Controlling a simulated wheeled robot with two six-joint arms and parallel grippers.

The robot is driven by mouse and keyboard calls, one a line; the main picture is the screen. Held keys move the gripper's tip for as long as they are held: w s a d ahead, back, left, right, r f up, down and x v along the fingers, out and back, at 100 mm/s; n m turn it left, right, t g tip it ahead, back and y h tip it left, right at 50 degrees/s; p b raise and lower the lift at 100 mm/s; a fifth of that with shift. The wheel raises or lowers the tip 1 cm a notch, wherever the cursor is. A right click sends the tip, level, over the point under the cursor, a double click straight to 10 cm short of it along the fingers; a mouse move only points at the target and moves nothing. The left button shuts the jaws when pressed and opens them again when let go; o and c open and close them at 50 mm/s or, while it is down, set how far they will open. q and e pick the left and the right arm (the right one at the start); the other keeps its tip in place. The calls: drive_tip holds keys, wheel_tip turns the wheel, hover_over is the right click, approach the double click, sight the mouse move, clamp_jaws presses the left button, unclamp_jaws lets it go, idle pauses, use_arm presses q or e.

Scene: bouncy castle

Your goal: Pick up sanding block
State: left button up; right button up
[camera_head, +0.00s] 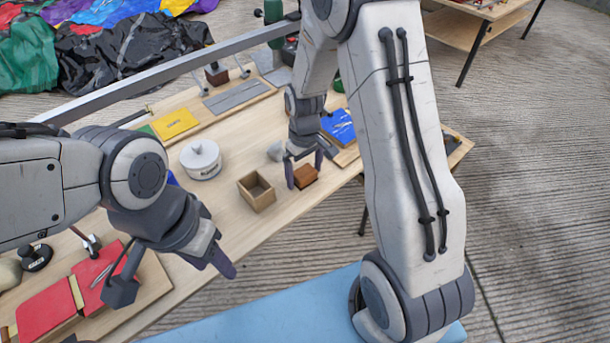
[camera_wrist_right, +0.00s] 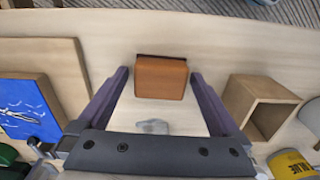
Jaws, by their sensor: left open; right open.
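The sanding block (camera_head: 306,175) is a small orange-brown block with a darker edge, lying on the wooden table (camera_head: 222,212). It also shows in the right wrist view (camera_wrist_right: 161,78), near the fingertips. My right gripper (camera_head: 304,172) is open above the table, its fingers on either side of the block with gaps between; in the right wrist view the fingers (camera_wrist_right: 158,85) flank it. Whether they touch it is not visible, and they look apart from it. My left gripper (camera_head: 222,262) is open and empty over the near edge of the table, away from the block.
An open wooden box (camera_head: 257,193) stands just left of the block, with a white lidded tin (camera_head: 201,160) beyond it. A blue sheet on a board (camera_head: 340,127) lies to the right. Red pads (camera_head: 94,275) lie at the near left. Bare tabletop surrounds the block.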

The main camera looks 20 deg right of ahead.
sight(304, 171)
drive_tip(key=c, duration=1.5)
drive_tip(key=shift+o, duration=0.2)
drive_tip(key=shift+r, duration=0.6)
wheel_tip(304, 171, up, 3)
drive_tip(key=shift+f, duration=0.1)
drive_tip(key=s+d+r, duration=0.7)
drive_tip(key=s+d, duration=0.1)
drive_tip(key=shift+s+p, duration=0.3)
drive_tip(key=shift+p, duration=0.1)
